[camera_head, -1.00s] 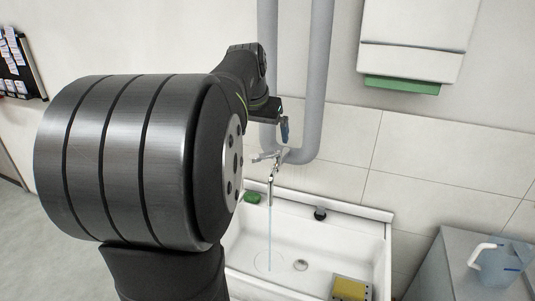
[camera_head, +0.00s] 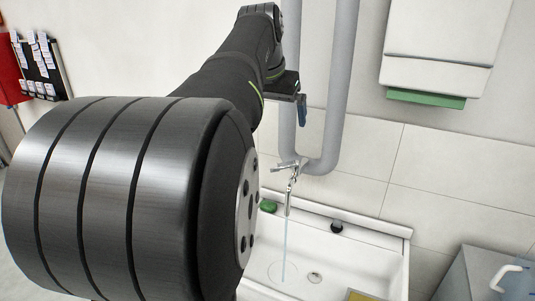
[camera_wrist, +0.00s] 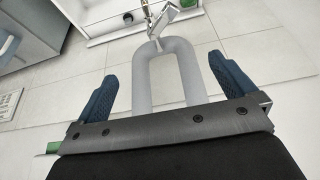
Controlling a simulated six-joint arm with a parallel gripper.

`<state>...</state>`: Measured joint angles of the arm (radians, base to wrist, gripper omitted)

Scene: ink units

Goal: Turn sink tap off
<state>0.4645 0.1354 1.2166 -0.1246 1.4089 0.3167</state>
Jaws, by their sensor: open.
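The sink tap (camera_head: 290,172) is a small chrome fitting on the tiled wall above the sink. A thin stream of water (camera_head: 284,245) runs from its spout into the basin. The tap also shows in the wrist view (camera_wrist: 165,17) at the top centre, beyond the fingers. My gripper (camera_head: 301,110) is above and slightly right of the tap, apart from it. In the wrist view my gripper (camera_wrist: 164,88) has its two blue fingers wide apart with nothing between them touching; the grey pipe loop shows behind the gap.
Grey U-shaped pipes (camera_head: 335,90) run down the wall just behind the tap. The white sink (camera_head: 375,262) holds a green item (camera_head: 268,206) and a dark plug (camera_head: 336,227) on its ledge. A dispenser (camera_head: 440,40) hangs upper right. A jug (camera_head: 518,280) stands lower right.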

